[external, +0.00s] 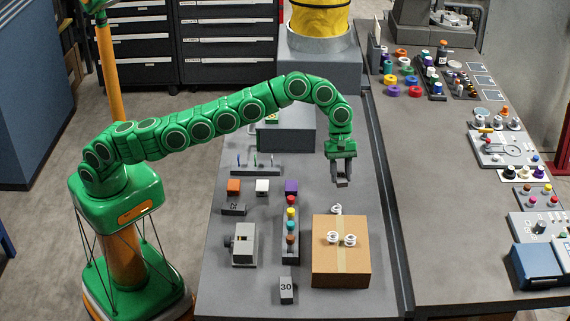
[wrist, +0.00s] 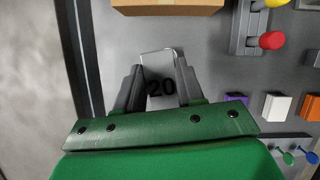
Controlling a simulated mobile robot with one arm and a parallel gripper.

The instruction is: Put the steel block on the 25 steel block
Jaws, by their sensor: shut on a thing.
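My gripper (external: 342,180) is raised over the grey bench, behind the cardboard box. It is shut on a steel block (wrist: 160,82) marked 20, which sits between the two fingers in the wrist view. A dark steel block (external: 233,209) lies on the bench at the left, just in front of an orange cube; its marking is too small to read surely. Another steel block (external: 286,291), marked 30, stands near the front of the bench. My gripper is to the right of and behind both bench blocks, apart from them.
Orange (external: 233,186), white (external: 262,186) and purple (external: 291,186) cubes stand in a row. A grey slotted fixture (external: 244,245) is at the left.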

